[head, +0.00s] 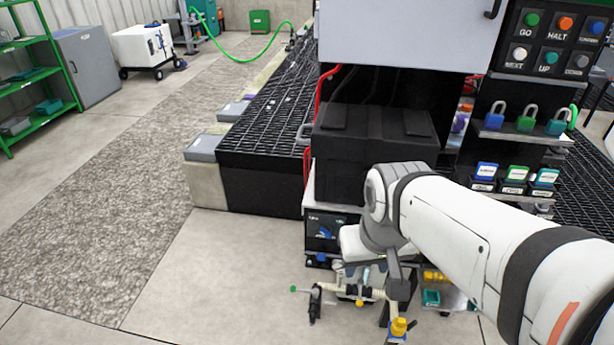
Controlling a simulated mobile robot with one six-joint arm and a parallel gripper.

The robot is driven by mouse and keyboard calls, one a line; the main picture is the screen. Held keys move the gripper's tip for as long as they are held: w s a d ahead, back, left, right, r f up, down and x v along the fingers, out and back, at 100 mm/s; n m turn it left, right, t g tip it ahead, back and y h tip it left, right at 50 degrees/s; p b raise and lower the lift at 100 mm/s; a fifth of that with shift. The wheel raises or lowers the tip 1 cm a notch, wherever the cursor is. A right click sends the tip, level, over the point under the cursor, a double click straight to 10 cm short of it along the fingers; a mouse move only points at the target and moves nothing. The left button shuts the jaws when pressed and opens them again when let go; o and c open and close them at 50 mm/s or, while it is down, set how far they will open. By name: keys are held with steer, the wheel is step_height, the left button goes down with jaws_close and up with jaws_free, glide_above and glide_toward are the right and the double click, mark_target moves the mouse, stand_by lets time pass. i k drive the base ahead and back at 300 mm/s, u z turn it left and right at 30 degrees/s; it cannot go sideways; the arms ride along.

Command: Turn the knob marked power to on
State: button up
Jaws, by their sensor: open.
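A dark panel (332,231) with a blue dial-like part (324,233) sits low on the front of the machine, just left of my wrist. Its lettering is too small to read, so I cannot tell whether this is the power knob or where it points. My gripper (397,294) hangs below the white wrist, pointing down, with its dark fingers apart and nothing seen between them. It is to the right of and lower in the picture than the panel. My wrist and forearm hide the machine front to the right of the panel.
A pipe assembly (350,294) with a green-tipped handle and yellow parts stands low beside my gripper. A black box (372,150) sits above the panel. Push buttons (548,43) and padlocks (526,118) are at the right. The floor (220,270) at left is clear.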

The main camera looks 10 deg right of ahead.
mark_target(326, 230)
steer(key=z, duration=0.9)
steer(key=k, duration=2)
steer(key=u, duration=0.85)
steer(key=i, duration=1)
steer(key=u, duration=0.05)
